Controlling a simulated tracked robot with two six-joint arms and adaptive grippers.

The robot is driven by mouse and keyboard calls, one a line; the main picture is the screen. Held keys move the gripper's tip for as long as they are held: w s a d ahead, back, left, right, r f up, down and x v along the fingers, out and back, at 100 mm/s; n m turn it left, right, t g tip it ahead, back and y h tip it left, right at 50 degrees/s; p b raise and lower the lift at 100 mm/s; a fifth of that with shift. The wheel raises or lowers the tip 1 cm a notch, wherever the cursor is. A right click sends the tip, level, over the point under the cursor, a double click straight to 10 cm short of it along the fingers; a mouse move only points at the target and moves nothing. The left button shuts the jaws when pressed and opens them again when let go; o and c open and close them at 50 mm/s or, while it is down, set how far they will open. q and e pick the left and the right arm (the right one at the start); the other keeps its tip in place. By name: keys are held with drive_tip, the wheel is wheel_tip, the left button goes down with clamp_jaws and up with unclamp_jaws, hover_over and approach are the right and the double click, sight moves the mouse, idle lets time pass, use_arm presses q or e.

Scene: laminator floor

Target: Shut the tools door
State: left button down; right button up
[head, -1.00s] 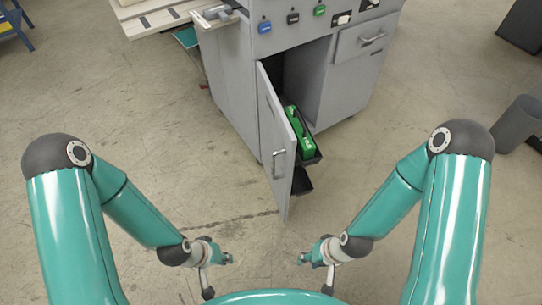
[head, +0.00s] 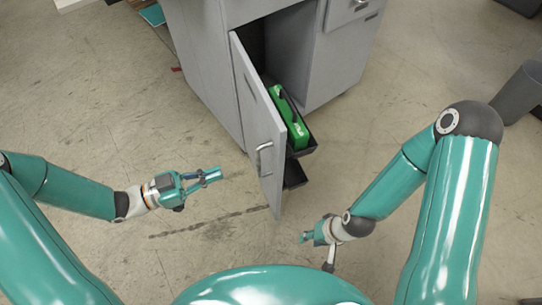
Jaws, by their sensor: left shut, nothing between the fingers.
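The tools door (head: 258,125) is a grey panel on the front of the grey cabinet. It stands open, swung out towards me, with a metal handle (head: 264,158) on its left-facing side. My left gripper (head: 217,174) is shut and empty, to the left of the door and apart from it, with its fingers pointing right. My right gripper (head: 304,239) is low, to the right of the door's lower front corner and apart from it. Its fingers are too small to tell open from shut.
The grey cabinet (head: 205,75) stands behind the door. Behind the door, a dark tray (head: 306,151) holds a green case (head: 290,118) and sticks out of the opening. A drawer (head: 350,10) is at upper right. A grey bin (head: 522,92) stands at far right.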

sight(279, 153)
use_arm(q)
drive_tip(key=x, duration=1.4)
drive_tip(key=shift+w+f+p, duration=0.15)
drive_tip(key=shift+f+p, duration=0.2)
drive_tip(key=shift+f, duration=0.05)
drive_tip(key=shift+d, duration=0.1)
